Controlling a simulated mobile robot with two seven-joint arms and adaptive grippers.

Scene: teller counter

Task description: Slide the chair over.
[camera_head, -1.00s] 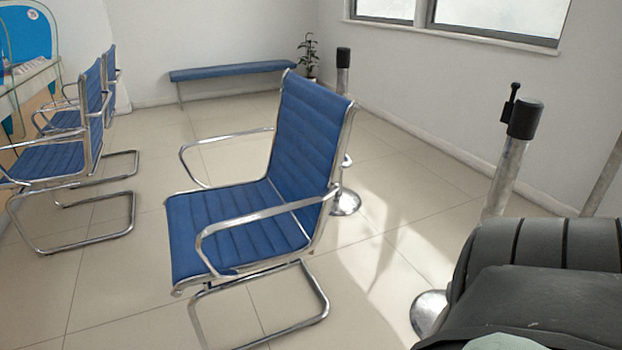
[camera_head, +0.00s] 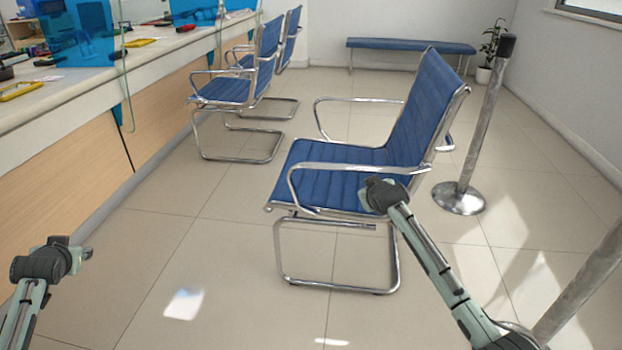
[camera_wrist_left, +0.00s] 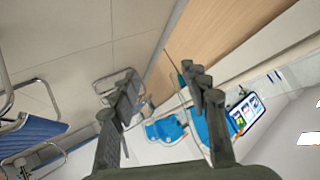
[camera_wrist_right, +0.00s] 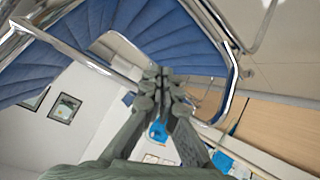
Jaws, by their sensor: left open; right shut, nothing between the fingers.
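The blue chair (camera_head: 345,183) with chrome arms and a sled base stands upright on the tiled floor, in the middle of the head view. My right gripper (camera_head: 372,190) is shut and shows in front of the chair's seat, below the near armrest. I cannot tell whether it touches the chair. In the right wrist view the blue seat (camera_wrist_right: 165,35) and chrome frame are close to the shut fingers (camera_wrist_right: 160,80). My left gripper (camera_head: 88,253) is open and empty, low at the left, well apart from the chair. The left wrist view shows its spread fingers (camera_wrist_left: 155,92).
A long counter (camera_head: 110,100) runs along the left. Two similar blue chairs (camera_head: 240,85) stand beside it further back. A metal post (camera_head: 480,130) stands right of the chair. A blue bench (camera_head: 410,46) and a plant (camera_head: 490,50) are at the back. Floor between chair and counter is clear.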

